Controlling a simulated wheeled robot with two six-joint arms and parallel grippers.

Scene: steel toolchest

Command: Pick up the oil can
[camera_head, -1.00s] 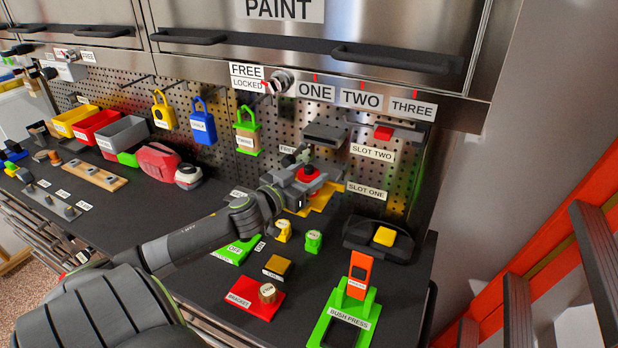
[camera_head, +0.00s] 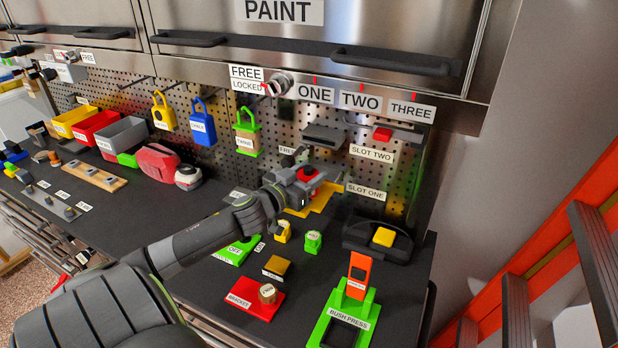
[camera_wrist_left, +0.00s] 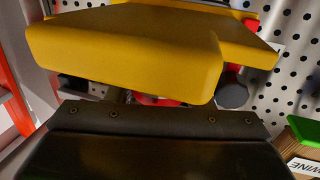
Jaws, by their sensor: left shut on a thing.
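My left gripper (camera_head: 306,180) is in front of the pegboard, at the back of the bench, and is shut on a small red thing (camera_head: 308,173). I take this red thing to be the oil can; no label on it can be read. The gripper hides most of it. In the left wrist view only a sliver of red (camera_wrist_left: 155,101) shows beyond the dark gripper body. A yellow piece (camera_head: 320,202) shows just under the gripper. It looks large and close in the left wrist view (camera_wrist_left: 125,50); I cannot tell whether it touches the can. My right gripper is not in view.
A grey shelf bracket (camera_head: 325,137) hangs on the pegboard behind the gripper. Green and yellow bushes (camera_head: 313,242), a red bracket block (camera_head: 255,297) and a green bush press (camera_head: 345,318) stand in front. A black tray (camera_head: 365,238) is to the right. An orange ladder stands beyond the bench.

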